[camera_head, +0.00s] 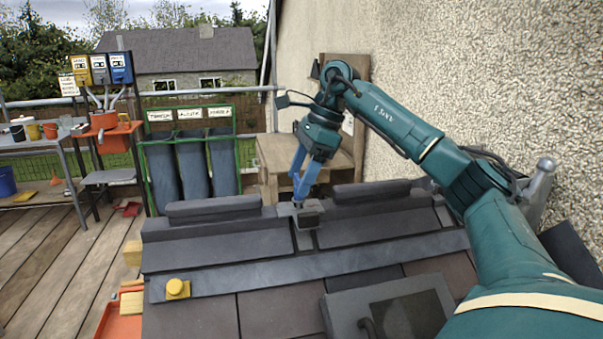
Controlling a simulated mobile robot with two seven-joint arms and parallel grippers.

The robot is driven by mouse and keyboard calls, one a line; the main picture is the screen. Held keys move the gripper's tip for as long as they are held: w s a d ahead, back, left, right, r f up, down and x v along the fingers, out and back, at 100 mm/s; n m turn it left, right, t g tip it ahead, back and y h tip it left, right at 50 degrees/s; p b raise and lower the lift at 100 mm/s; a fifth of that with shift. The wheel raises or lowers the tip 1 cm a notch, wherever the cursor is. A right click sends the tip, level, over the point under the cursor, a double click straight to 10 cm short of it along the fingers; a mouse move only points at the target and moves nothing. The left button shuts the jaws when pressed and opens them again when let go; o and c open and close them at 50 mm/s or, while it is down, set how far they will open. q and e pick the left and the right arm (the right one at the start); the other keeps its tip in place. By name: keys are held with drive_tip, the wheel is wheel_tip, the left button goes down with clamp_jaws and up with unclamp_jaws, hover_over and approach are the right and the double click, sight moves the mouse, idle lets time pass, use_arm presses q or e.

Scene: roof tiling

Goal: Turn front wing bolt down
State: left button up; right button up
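My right gripper (299,198) reaches in from the right with its blue fingers pointing down. Its tips come together at the top of a small dark grey block (312,216), which sits at the gap between two raised ridge pieces on the tiled roof. I cannot make out a wing bolt; the fingertips cover the top of the block, so I cannot tell whether they grip anything. My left gripper is not in view.
The rough wall (440,70) runs close along the right of my arm. A grey plate with a dark panel (345,313) lies at the lower front. A green rack (190,165) and a wooden bench (275,150) stand behind the roof. Wooden decking is at the left.

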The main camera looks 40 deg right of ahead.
drive_tip(key=c, duration=0.8)
drive_tip(key=shift+c, duration=0.2)
